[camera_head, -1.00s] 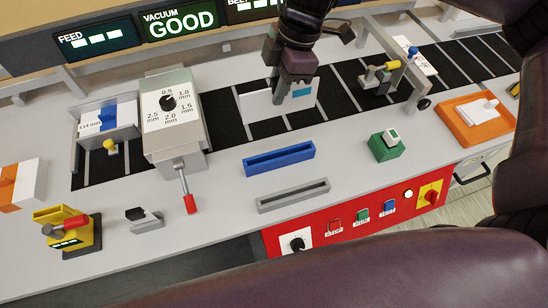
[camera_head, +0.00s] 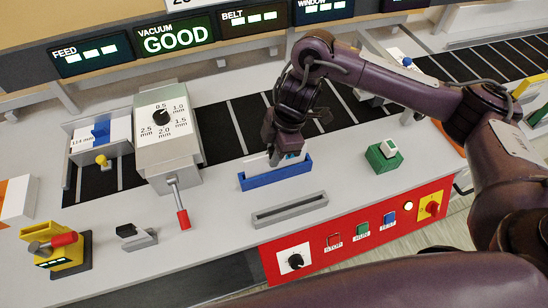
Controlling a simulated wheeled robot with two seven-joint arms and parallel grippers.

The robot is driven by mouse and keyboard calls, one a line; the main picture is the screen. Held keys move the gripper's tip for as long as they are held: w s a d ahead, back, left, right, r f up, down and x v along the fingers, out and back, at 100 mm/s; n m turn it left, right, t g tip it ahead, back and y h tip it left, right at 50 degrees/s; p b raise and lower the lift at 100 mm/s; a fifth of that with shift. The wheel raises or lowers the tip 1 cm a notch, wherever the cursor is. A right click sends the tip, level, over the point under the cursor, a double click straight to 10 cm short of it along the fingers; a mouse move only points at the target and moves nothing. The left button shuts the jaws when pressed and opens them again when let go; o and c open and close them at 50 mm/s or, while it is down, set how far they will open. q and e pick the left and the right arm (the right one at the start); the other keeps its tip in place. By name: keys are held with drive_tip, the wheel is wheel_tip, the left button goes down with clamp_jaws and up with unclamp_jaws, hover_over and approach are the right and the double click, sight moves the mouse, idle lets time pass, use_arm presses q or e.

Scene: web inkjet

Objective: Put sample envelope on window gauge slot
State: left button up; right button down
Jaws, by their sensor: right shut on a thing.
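My right gripper (camera_head: 277,154) is shut on the sample envelope (camera_head: 291,156), a thin white piece with a small blue patch. The envelope is held upright at the blue slotted holder (camera_head: 275,178); most of it is hidden by the gripper and the holder's wall. I cannot tell how deep it sits in the slot. A grey slotted holder (camera_head: 290,209) lies in front of the blue one, empty. No label shows which holder is the window gauge slot. My left gripper is not in view.
A gauge box with a dial (camera_head: 163,122) and a red-handled lever (camera_head: 182,219) stand left of the holders. A green block (camera_head: 382,157) stands to the right. The red button panel (camera_head: 350,232) runs along the front. Dark conveyor (camera_head: 240,126) lies behind.

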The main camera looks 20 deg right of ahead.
drive_tip(key=shift+f, duration=0.95)
drive_tip(key=shift+f, duration=0.15)
drive_tip(key=c, duration=1.4)
unclamp_jaws()
drive_tip(key=shift+o, duration=0.2)
drive_tip(key=shift+r, duration=0.35)
drive_tip(key=p+v, duration=0.1)
drive_tip(key=v, duration=1)
drive_tip(key=shift+d+r, duration=0.2)
drive_tip(key=shift+r, duration=0.1)
drive_tip(key=shift+s, duration=0.1)
